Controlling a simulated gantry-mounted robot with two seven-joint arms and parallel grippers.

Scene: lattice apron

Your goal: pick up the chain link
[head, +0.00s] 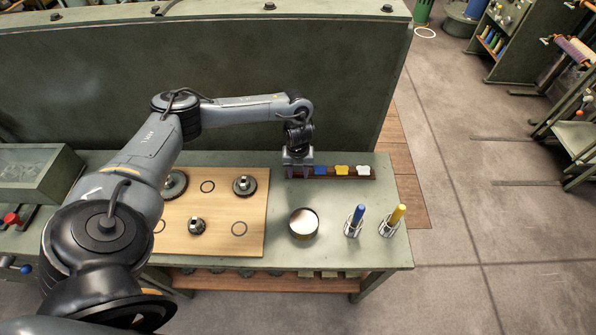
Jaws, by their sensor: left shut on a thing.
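My left gripper (298,172) points down at the left end of a dark rack (330,177) near the back of the green table. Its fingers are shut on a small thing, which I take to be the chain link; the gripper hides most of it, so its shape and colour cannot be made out. Just to the right on the rack sit a blue piece (321,170), a yellow piece (342,170) and a white piece (362,170). My right gripper is not in view.
A wooden board (255,235) with dark round parts and ring marks lies to the left. A round bowl with white contents (303,223), a blue-handled tool (356,218) and a yellow-handled tool (395,217) stand in front. A tall green panel (230,80) rises behind.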

